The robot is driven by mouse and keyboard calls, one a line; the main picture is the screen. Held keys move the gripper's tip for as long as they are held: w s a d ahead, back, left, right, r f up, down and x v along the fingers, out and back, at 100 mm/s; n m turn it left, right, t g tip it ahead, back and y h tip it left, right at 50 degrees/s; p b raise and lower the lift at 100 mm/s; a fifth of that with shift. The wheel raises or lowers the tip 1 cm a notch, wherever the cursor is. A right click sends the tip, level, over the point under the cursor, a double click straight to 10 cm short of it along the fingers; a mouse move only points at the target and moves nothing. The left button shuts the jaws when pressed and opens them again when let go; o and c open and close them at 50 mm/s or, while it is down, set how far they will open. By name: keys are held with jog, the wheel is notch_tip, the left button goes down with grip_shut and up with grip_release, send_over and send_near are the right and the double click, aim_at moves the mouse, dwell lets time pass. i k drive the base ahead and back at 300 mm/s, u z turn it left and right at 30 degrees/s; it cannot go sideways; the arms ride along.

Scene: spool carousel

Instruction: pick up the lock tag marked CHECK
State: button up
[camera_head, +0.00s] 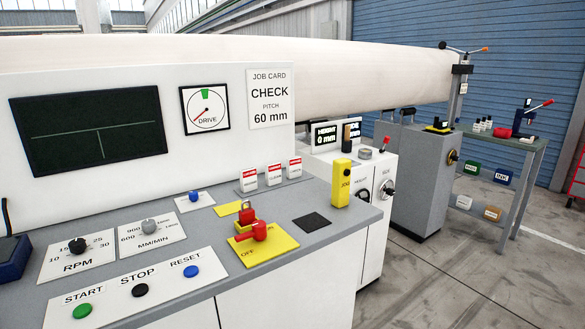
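Several small white tags with red tops stand in a row on a grey holder (262,188) at the back of the console top. The left tag (249,181), the middle tag (273,175) and the right tag (294,168) are upright and slightly apart. Their lettering is too small to read surely, so I cannot tell which is marked CHECK. The job card (269,98) on the console's upright panel reads CHECK, PITCH 60 mm. My gripper is not in view.
In front of the tags, a red padlock (247,214) and a red switch handle (259,230) stand on yellow plates. A yellow JOB box (341,184) stands to the right. A dark square pad (312,220) lies flat nearby. Knobs and buttons fill the left front.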

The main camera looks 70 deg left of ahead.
aim_at(294, 163)
jog(key=u, duration=0.3)
jog(key=i, duration=1.15)
jog(key=u, duration=0.7)
jog(key=i, duration=1.2)
jog(key=u, duration=1)
jog(key=i, duration=0.9)
jog(key=u, duration=1)
jog(key=i, duration=0.55)
jog(key=u, duration=0.4)
